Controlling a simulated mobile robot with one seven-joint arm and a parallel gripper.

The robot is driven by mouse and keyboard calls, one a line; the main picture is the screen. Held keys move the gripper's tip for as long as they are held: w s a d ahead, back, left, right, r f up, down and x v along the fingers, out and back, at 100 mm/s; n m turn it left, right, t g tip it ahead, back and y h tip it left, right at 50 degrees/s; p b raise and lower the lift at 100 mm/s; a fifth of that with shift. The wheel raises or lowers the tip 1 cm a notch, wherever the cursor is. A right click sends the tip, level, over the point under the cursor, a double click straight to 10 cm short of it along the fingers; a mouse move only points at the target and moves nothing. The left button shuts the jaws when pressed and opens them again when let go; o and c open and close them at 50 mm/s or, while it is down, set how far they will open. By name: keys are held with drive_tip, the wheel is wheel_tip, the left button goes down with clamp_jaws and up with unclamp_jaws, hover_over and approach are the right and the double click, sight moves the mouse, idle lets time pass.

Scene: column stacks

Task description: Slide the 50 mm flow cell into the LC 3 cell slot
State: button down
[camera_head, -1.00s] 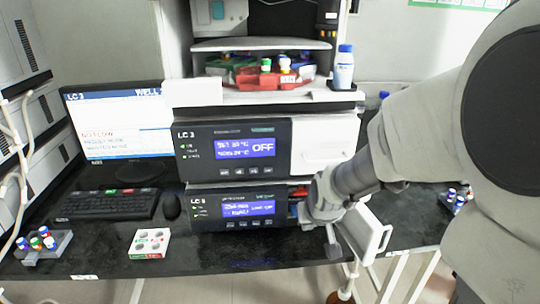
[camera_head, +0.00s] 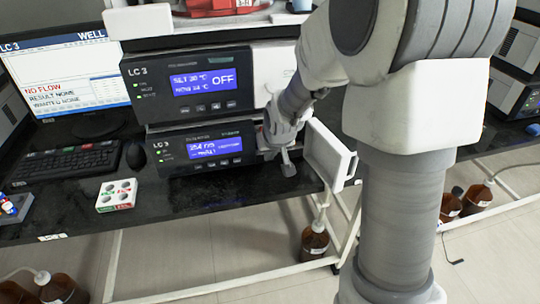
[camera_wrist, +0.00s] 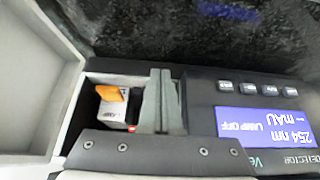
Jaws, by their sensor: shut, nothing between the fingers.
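My gripper (camera_head: 287,165) is shut and empty, in front of the right end of the lower LC 3 unit (camera_head: 205,146). In the wrist view its fingers (camera_wrist: 160,100) are pressed together beside the opening in that unit's front. A white block with an orange tab (camera_wrist: 111,106) sits inside the opening (camera_wrist: 92,128), apart from the fingers. I cannot read a length on it, so I cannot tell whether it is the 50 mm flow cell. The white door (camera_head: 330,155) stands swung open; it also shows in the wrist view (camera_wrist: 35,80). My wrist hides the opening in the head view.
An upper LC 3 unit (camera_head: 190,86) is stacked above. A small white box with round grey tops (camera_head: 117,195), a mouse (camera_head: 136,154) and a keyboard (camera_head: 60,163) lie on the dark bench. The bench front (camera_head: 215,203) is clear. Brown bottles (camera_head: 315,241) stand on the floor.

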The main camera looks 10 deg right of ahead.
drive_tip(key=shift+w, duration=1.05)
drive_tip(key=shift+w+r, duration=0.2)
drive_tip(key=shift+r, duration=0.05)
drive_tip(key=shift+s, duration=0.15)
